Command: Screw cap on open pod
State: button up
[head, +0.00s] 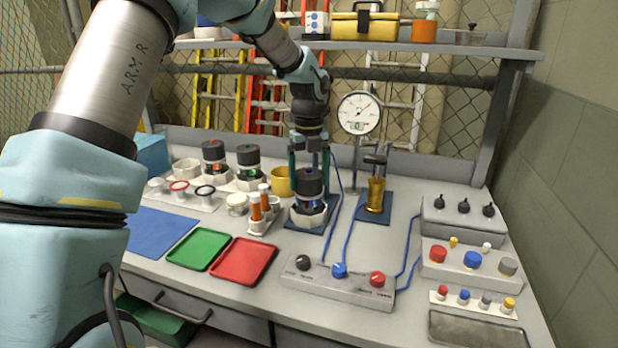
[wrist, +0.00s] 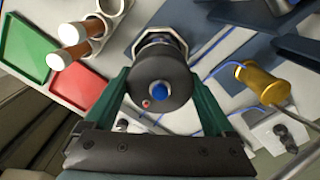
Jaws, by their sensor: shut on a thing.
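My gripper (head: 309,164) points down at the bench with its green fingers on either side of a dark round cap (head: 312,181), and it is shut on that cap. In the wrist view the cap (wrist: 160,82) has a blue centre and a small red dot near its rim. Directly below the cap is the pod (head: 309,205), with blue showing, upright in a white hexagonal holder (head: 307,219) on a blue mat. The cap appears in line with the pod and at its top. I cannot tell whether it is threaded on, since the cap hides the pod's mouth.
Two dark-topped pods (head: 214,157) (head: 249,166) stand at the back left. A rack of orange-and-white vials (head: 259,211) is close on the left. Red (head: 237,262) and green (head: 200,249) trays lie front left. A brass cylinder (head: 376,194) and dial gauge (head: 358,113) stand right.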

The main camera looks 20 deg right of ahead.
jog(key=shift+r+m+p, duration=0.1)
jog(key=shift+m+p, duration=2.9)
jog(key=shift+m, duration=0.1)
jog(key=shift+m+p, duration=1.9)
jog(key=shift+p, duration=0.1)
jog(key=shift+m+p, duration=0.35)
jog(key=shift+m, duration=0.35)
jog(key=o, duration=1)
jog(key=shift+c, duration=0.2)
